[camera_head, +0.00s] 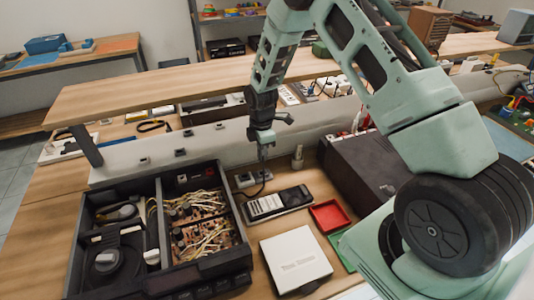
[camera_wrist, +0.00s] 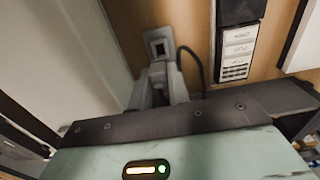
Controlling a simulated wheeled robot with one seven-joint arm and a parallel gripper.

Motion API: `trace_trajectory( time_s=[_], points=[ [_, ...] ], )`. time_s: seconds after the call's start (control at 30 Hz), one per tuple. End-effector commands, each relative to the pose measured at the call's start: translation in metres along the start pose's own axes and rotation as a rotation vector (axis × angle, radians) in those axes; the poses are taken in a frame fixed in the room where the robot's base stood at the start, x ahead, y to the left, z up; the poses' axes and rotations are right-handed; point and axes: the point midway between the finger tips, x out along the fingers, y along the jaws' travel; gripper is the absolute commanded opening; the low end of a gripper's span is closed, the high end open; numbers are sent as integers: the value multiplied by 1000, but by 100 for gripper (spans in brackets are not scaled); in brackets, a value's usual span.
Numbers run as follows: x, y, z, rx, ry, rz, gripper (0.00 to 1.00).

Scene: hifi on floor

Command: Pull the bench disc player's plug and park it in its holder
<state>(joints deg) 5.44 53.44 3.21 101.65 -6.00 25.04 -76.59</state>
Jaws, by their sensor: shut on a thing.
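The bench disc player (camera_head: 246,262) is the open dark case at the lower left in the head view, with a disc mechanism and wired circuit boards inside. My gripper (camera_head: 264,154) points down just behind its right rear corner. In the wrist view my gripper (camera_wrist: 160,78) is shut on a small grey thing, probably the plug, mostly hidden by the fingers. Just beyond the fingertips is a grey square piece with a dark opening (camera_wrist: 158,44); I cannot tell whether it is socket or holder. A dark cable (camera_wrist: 197,62) curves away on its right.
A black and white remote-like device (camera_head: 266,206) lies right of the player. A red tray (camera_head: 330,215), a white box (camera_head: 296,259) and a large dark case (camera_head: 362,172) stand further right. A raised wooden shelf (camera_head: 170,88) spans the bench behind my gripper.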

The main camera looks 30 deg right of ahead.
Motion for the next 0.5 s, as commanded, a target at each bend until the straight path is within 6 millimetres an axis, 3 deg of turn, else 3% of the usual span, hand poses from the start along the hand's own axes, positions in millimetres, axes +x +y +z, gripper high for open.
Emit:
trace_trajectory(
  time_s=[0.5],
  points=[
    [38,0,0,-1,-1,0,0]
  ],
)
